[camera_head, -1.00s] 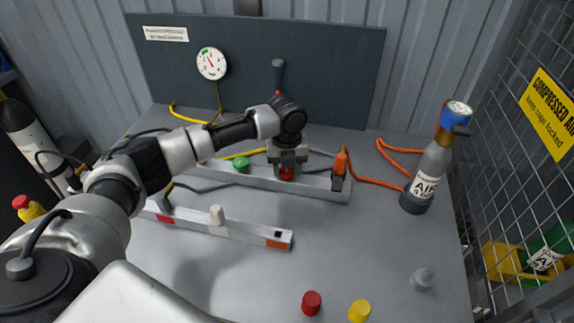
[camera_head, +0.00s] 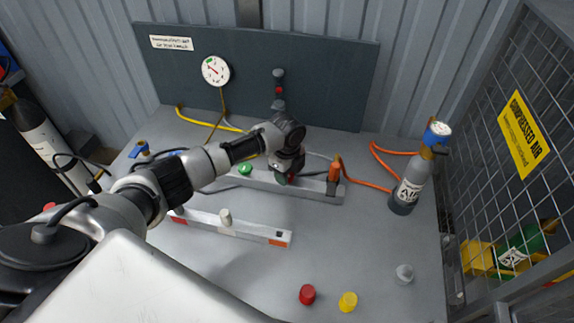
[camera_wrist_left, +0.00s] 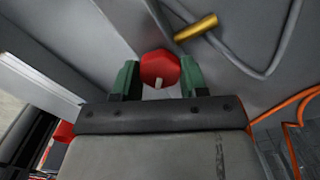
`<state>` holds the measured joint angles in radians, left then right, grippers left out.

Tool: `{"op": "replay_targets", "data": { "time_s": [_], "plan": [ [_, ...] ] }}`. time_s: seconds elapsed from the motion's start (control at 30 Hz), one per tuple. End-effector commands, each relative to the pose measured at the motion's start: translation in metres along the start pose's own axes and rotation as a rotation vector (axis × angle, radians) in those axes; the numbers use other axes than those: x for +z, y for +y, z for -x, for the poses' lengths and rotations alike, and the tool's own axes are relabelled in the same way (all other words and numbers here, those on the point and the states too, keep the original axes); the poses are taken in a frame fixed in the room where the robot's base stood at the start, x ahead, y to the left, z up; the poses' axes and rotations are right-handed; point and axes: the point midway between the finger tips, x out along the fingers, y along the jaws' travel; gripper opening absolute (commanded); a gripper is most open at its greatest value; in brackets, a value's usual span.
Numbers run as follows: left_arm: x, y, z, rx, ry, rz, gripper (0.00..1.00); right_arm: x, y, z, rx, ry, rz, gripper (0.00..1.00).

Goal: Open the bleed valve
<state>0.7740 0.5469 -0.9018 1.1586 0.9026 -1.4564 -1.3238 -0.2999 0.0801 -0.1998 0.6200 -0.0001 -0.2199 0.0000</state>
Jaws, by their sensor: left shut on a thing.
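A red knob (camera_wrist_left: 161,69) with a small pale mark sits between the green fingers of my left gripper (camera_wrist_left: 160,78) in the left wrist view. The left gripper is shut on this knob. In the head view the left gripper (camera_head: 284,176) is down at the rear grey rail (camera_head: 258,184), and it mostly hides the knob there. No label shows that names the bleed valve. A green knob (camera_head: 245,169) and an orange lever (camera_head: 334,170) are on the same rail, on either side of the gripper. My right gripper is not in view.
A gauge (camera_head: 215,70) hangs on the dark back panel. An air bottle (camera_head: 409,184) with orange hose stands right. A front rail (camera_head: 251,230) carries a white knob. Loose red (camera_head: 307,294), yellow (camera_head: 348,302) and grey (camera_head: 404,273) caps lie on the table's front right.

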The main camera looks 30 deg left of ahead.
Motion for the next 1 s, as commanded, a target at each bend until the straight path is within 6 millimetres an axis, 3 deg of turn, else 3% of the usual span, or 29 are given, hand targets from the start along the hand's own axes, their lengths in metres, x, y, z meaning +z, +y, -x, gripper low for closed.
{"op": "replay_targets", "data": {
  "time_s": [0.03, 0.4, 1.0],
  "plan": [
    [0.000, 0.000, 0.005, 0.000, 0.000, 0.047, 0.20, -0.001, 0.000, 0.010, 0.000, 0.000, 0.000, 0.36],
    [0.001, 0.000, 0.004, -0.001, -0.001, 0.387, 0.20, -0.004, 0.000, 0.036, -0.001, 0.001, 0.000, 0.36],
    [0.002, -0.001, 0.002, -0.003, -0.003, 0.690, 0.20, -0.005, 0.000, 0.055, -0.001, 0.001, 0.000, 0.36]
  ]
}}
